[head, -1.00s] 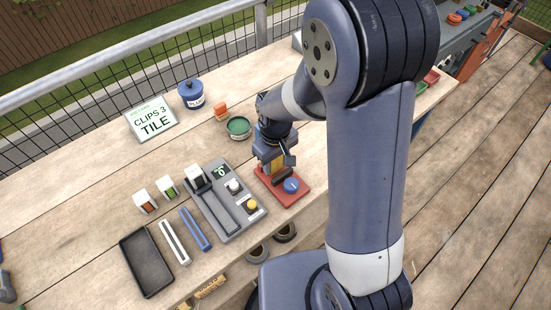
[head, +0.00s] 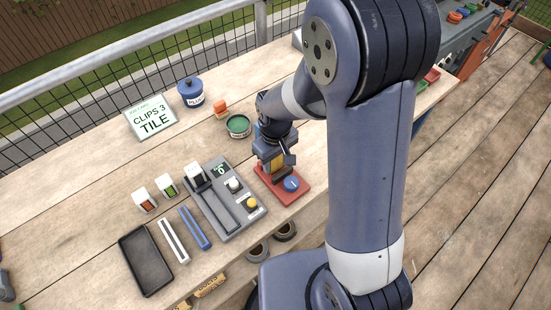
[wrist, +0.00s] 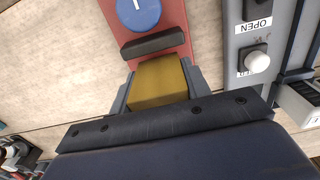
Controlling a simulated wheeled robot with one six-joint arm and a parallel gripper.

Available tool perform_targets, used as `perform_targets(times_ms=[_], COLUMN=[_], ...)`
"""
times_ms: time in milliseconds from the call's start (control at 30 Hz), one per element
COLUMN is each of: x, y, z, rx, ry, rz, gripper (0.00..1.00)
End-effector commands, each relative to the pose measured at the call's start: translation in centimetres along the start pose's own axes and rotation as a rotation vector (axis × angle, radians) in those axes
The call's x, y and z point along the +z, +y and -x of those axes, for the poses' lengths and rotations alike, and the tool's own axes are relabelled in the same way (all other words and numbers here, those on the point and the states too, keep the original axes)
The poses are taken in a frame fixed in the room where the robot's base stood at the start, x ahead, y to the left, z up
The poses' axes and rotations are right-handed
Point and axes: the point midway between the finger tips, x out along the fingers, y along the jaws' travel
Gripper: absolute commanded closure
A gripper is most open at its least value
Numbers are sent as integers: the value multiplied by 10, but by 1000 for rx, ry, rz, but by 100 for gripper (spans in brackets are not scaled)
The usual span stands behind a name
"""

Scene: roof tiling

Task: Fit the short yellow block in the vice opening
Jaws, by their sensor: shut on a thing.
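The short yellow block (wrist: 160,82) is between the two grey fingers of my gripper (wrist: 159,88) in the wrist view. It also shows in the head view (head: 278,164), low over the red vice base (head: 293,196). The vice has a dark jaw bar (wrist: 154,45) and a blue round knob (wrist: 138,13) on the red base. The block lies right beside the dark jaw bar. I cannot tell whether the block is down in the opening, since my gripper hides the far side of the vice.
A grey panel (head: 222,203) with a white knob, a yellow button and a display stands left of the vice. A green tin (head: 238,125) is behind it. A black tray (head: 146,262) and blue and white strips lie front left. A sign (head: 151,117) stands at the back.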

Motion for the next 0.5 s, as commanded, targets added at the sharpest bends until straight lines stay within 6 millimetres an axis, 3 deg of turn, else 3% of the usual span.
perform_targets(times_ms=[500], x=[0], y=[0], z=[-8], rx=[0], ry=[0], rz=[0], gripper=[77])
